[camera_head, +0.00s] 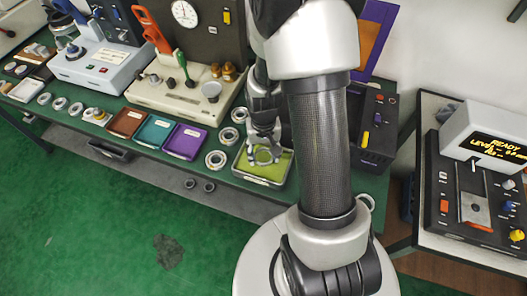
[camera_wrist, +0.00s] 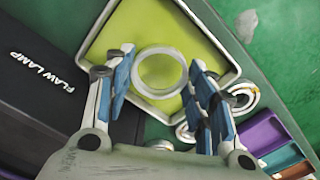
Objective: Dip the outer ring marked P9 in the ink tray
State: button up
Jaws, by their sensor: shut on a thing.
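My gripper (camera_head: 264,143) is shut on a pale metal ring (camera_wrist: 135,74), which sits between its blue-padded fingertips in the wrist view (camera_wrist: 163,68). In the head view the ring (camera_head: 265,156) is over the yellow-green ink tray (camera_head: 240,171). The tray, with its light rim, also shows in the wrist view (camera_wrist: 115,30). The ring lies within the tray's outline. I cannot tell whether it touches the ink. No P9 mark is readable on it.
Other rings (camera_head: 215,160) lie left of the tray, beside purple (camera_head: 185,142), teal (camera_head: 153,133) and brown (camera_head: 125,124) trays. A black flaw lamp box (camera_wrist: 50,90) stands close by the tray. A readout machine (camera_head: 485,150) stands at the right.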

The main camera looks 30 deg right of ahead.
jog(key=shift+f+b, duration=1.8)
jog(key=shift+f, duration=0.55)
dwell(1.2)
jog(key=shift+r+p, duration=3.45)
jog(key=shift+r, duration=0.85)
